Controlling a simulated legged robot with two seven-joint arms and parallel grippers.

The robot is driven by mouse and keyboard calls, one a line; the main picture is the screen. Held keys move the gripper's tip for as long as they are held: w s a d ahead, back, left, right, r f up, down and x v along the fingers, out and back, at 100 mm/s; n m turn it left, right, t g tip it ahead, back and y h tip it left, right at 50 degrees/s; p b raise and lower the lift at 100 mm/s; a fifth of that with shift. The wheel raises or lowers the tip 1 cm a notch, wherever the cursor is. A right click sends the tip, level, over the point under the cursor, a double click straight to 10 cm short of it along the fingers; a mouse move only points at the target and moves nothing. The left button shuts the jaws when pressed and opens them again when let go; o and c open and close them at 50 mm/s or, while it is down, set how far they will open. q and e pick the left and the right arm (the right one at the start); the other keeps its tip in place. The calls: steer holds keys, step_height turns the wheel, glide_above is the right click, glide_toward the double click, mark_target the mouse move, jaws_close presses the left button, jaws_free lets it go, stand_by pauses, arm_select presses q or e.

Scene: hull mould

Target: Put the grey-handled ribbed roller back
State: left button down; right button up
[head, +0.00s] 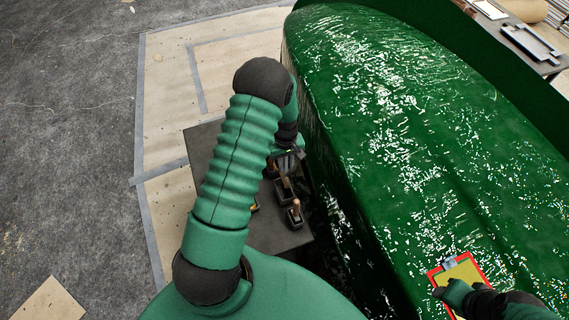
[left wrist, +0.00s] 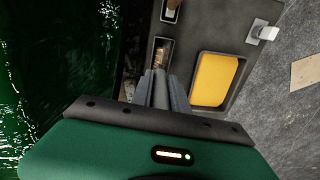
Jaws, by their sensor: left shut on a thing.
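My left gripper (head: 287,155) is over the far part of a dark stand (head: 208,145) beside the hull. In the left wrist view, my left gripper (left wrist: 160,88) is shut on a narrow grey piece (left wrist: 160,92), seen end-on, which I take for the handle of the grey-handled ribbed roller. Its ribbed part is hidden. The fingers point down towards a slot (left wrist: 161,50) in the stand; I cannot tell whether the roller touches it. My right gripper (head: 455,291) overlaps a red-edged yellow panel (head: 466,270) over the hull; its grip is unclear.
Wooden-handled tools (head: 296,212) stand in holders on the dark stand. A yellow-filled recess (left wrist: 214,79) lies right of the slot. The glossy green hull mould (head: 400,110) rises close on the right. Open grey floor (head: 70,120) lies left.

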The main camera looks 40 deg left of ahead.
mark_target(284, 179)
arm_select(q)
steer(key=shift+a+f+n, duration=0.3)
steer(key=shift+a+f, duration=0.1)
steer(key=shift+a, duration=0.05)
steer(key=shift+s+d+r, duration=0.25)
steer(key=shift+d, duration=0.05)
steer(key=shift+w+f+b, duration=0.1)
steer(key=shift+f+b, duration=0.3)
steer(key=shift+f, duration=0.25)
step_height(284, 179, down, 10)
steer(key=b, duration=0.6)
steer(key=shift+b, duration=0.4)
arm_select(e)
steer(key=x, duration=0.2)
steer(key=s+x, duration=0.1)
steer(key=x, duration=0.4)
steer(key=shift+s+d+f, duration=0.1)
steer(key=shift+s+f, duration=0.25)
steer(key=shift+f, duration=0.05)
